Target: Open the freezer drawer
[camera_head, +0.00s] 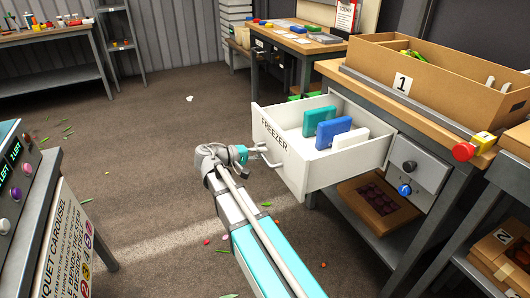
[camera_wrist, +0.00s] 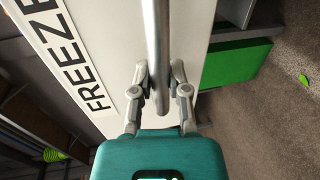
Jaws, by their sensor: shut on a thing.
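The white freezer drawer (camera_head: 309,171), labelled FREEZER, stands well out from the workbench in the head view. Teal, blue and white blocks stand inside it. Its grey bar handle (camera_wrist: 158,50) runs down the front in the wrist view, with the white drawer front (camera_wrist: 185,35) behind it. My gripper (camera_head: 254,152) is at the handle in the head view. In the wrist view my gripper (camera_wrist: 161,92) has its two fingers on either side of the bar, shut on it. The exact finger contact is small and partly hidden in the head view.
The workbench (camera_head: 372,97) carries a cardboard box (camera_head: 400,90) marked 1 and a red button (camera_head: 463,151). A control panel (camera_head: 15,165) stands at the left. The floor (camera_head: 150,150) left of the drawer is mostly clear, with scattered leaves and petals.

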